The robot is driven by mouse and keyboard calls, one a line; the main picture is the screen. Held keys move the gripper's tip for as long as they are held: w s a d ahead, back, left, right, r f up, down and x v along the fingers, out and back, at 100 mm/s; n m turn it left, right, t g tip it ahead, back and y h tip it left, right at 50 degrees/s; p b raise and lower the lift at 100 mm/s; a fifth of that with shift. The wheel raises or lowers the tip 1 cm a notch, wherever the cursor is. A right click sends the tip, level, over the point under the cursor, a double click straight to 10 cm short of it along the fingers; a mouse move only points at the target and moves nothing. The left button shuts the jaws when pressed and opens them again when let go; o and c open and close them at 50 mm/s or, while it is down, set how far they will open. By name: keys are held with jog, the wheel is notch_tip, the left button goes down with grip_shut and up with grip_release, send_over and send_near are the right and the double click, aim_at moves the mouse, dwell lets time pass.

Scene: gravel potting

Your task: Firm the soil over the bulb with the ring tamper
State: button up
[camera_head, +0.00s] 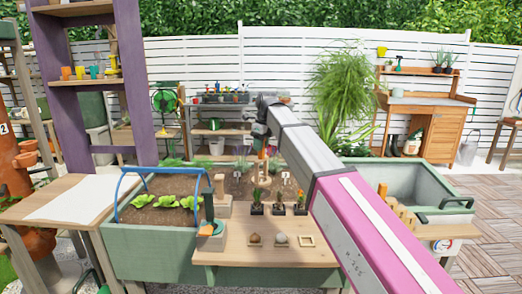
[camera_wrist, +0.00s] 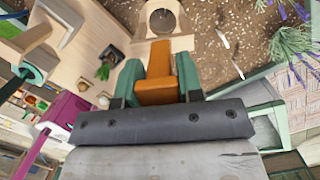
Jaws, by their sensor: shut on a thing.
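My gripper (camera_wrist: 158,80) is shut on the orange handle (camera_wrist: 160,75) of what looks like the ring tamper, between its two green fingers. In the head view my gripper (camera_head: 262,145) is small, at the far end of my arm over the soil bed. In the wrist view a pale wooden piece with a round opening (camera_wrist: 183,43) lies just beyond the handle. I cannot tell whether it is joined to the handle or touches the soil. Brown soil (camera_wrist: 215,65) spreads beside it. The bulb cannot be made out for certain.
Potted seedlings (camera_head: 278,209) stand along the wooden worktop (camera_head: 235,252), with small round things and a square frame before them. A planter with lettuces (camera_head: 160,255) and a blue hoop is at left. A green sink (camera_head: 425,185) is at right. White plant labels stand in the soil.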

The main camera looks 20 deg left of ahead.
jog(key=shift+r, duration=2.2)
